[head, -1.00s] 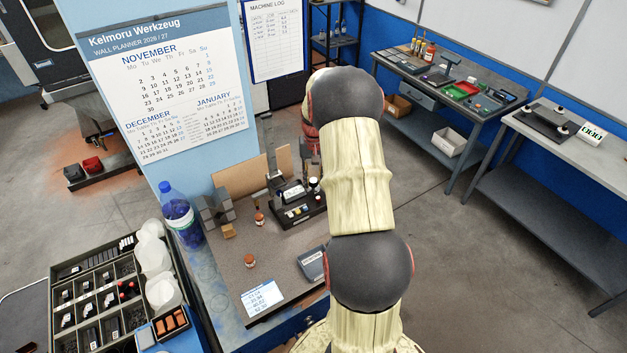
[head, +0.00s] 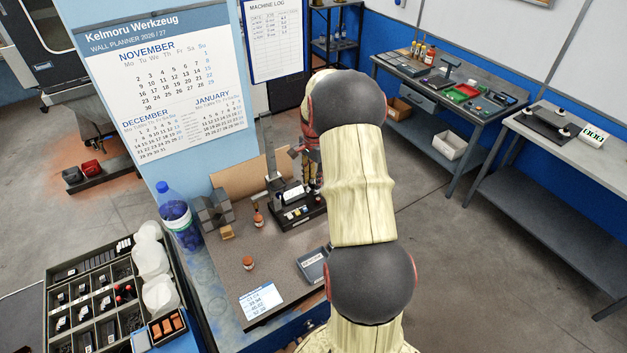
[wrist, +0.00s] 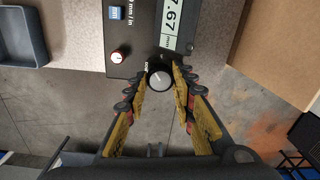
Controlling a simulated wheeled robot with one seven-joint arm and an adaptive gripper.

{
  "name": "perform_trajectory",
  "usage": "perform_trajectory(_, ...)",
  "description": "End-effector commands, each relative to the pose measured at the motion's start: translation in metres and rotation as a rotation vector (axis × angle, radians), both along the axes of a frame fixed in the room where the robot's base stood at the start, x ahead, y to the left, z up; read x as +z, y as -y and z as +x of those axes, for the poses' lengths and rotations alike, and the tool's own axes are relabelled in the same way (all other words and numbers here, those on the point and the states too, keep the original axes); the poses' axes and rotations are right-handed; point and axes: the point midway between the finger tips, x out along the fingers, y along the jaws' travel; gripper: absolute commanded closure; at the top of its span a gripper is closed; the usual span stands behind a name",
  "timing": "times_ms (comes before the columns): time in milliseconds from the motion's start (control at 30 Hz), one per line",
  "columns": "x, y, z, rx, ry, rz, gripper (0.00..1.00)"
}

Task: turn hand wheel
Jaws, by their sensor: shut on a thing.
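In the wrist view a round black knob with a pale grey face (wrist: 159,77) sits at the edge of a dark instrument panel (wrist: 150,35); I take it to be the hand wheel. My gripper (wrist: 164,72) has its yellow-padded fingers closed in on both sides of the knob, and is shut on it. The panel's display (wrist: 171,28) reads about "7.67", its start cut off. In the head view my arm hides most of the gripper and the knob. A dark device with a stand (head: 299,208) shows just left of my arm.
In the wrist view a smaller white-and-red knob (wrist: 118,56) is left of the black one, with a blue button (wrist: 115,13) above. In the head view a blue-capped bottle (head: 178,215), grey blocks (head: 213,212) and a parts tray (head: 105,300) stand left of the device.

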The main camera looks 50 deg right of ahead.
Motion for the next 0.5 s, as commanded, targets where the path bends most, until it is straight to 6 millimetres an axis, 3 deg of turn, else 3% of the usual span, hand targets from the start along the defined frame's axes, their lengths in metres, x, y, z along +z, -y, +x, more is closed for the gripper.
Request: perform_trajectory(500,0.0001,0.0001,0.0009,-0.489,0.002,-0.001,1.0)
